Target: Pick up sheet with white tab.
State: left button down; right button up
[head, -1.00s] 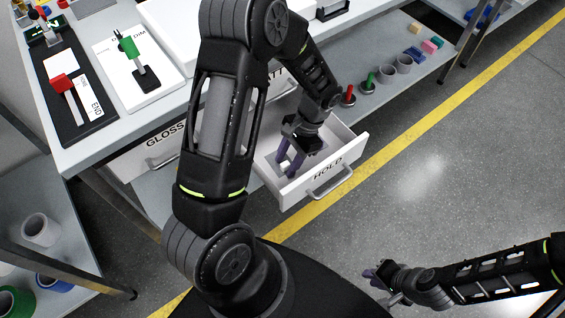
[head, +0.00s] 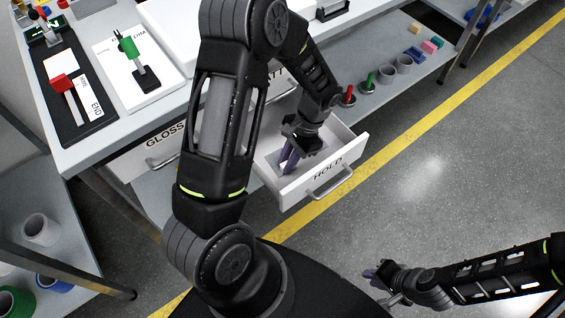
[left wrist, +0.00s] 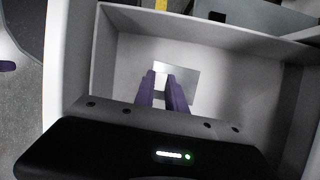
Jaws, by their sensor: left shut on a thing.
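The open drawer marked HOLD (head: 327,170) has my left gripper (head: 286,170) reaching down into it. In the left wrist view, a small light grey sheet (left wrist: 186,84) lies inside the drawer under the purple fingertips (left wrist: 161,75). The fingers are close together, shut on the sheet, with a pale spot between their tips.
The drawer walls (left wrist: 215,30) stand close around my left gripper. A closed drawer marked GLOSS (head: 165,140) is to the left. Red and green pieces and grey rings (head: 386,72) stand on the shelf behind. The floor at right is clear.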

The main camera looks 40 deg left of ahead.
dwell(0.4)
pick_arm(q)
notch_tip(320, 180, up, 10)
jog(key=p, duration=0.1)
dwell(0.4)
dwell(0.4)
jog(key=w+d+r+m, duration=0.1)
jog(key=w+d+r, duration=0.5)
jog(key=w+d, duration=0.2)
jog(key=shift+w+d+y, duration=0.3)
jog(key=shift+w, duration=0.75)
